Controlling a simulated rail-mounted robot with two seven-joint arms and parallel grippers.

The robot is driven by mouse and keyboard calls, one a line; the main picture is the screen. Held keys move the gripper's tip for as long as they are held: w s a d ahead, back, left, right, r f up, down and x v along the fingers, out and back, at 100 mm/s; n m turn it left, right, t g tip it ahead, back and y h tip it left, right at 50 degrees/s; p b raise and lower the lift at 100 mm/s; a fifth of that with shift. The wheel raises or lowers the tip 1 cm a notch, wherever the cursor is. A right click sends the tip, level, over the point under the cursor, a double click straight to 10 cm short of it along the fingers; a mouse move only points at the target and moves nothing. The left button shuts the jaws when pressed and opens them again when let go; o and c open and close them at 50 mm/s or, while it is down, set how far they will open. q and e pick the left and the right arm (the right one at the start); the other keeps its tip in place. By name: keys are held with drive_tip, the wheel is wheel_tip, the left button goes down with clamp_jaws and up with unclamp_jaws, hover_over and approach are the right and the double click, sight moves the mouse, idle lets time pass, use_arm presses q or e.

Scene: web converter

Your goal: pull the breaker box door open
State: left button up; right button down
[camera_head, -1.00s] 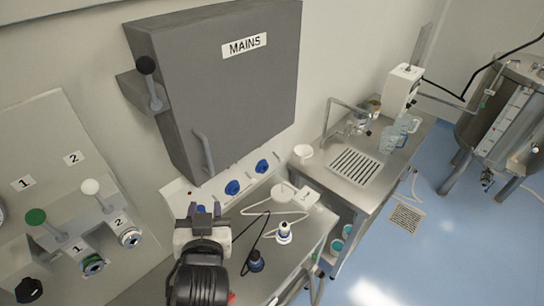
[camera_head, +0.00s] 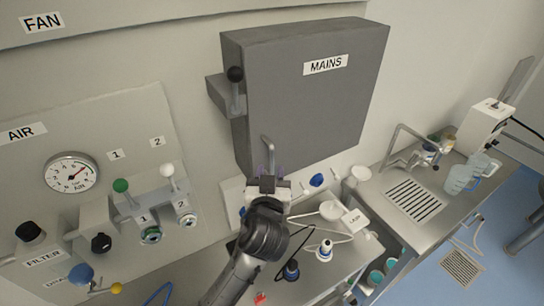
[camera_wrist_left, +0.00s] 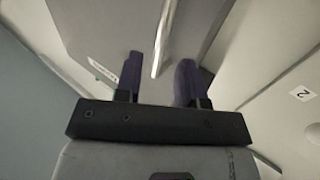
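The breaker box (camera_head: 305,90) is a grey box on the wall with a MAINS label, and its door looks shut. A pale bar handle (camera_head: 267,147) stands out at the lower left of the door. My left gripper (camera_head: 267,173) is just below the handle and hides its lower end. In the left wrist view, the gripper (camera_wrist_left: 158,80) is open, with dark purple fingers apart. The handle (camera_wrist_left: 163,40) shows between and beyond the fingertips, and I see no contact. My right gripper is not in view.
A lever with a black knob (camera_head: 235,76) is on the box's left side. An air panel with a gauge (camera_head: 71,173) and valves is on the left. Below are a bench with cables (camera_head: 325,249) and, right, a sink table (camera_head: 440,212).

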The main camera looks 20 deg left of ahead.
sight(272, 163)
use_arm(q)
drive_tip(key=shift+p+x, duration=0.5)
drive_tip(key=shift+x, duration=1.8)
drive_tip(key=shift+c, duration=0.4)
clamp_jaws()
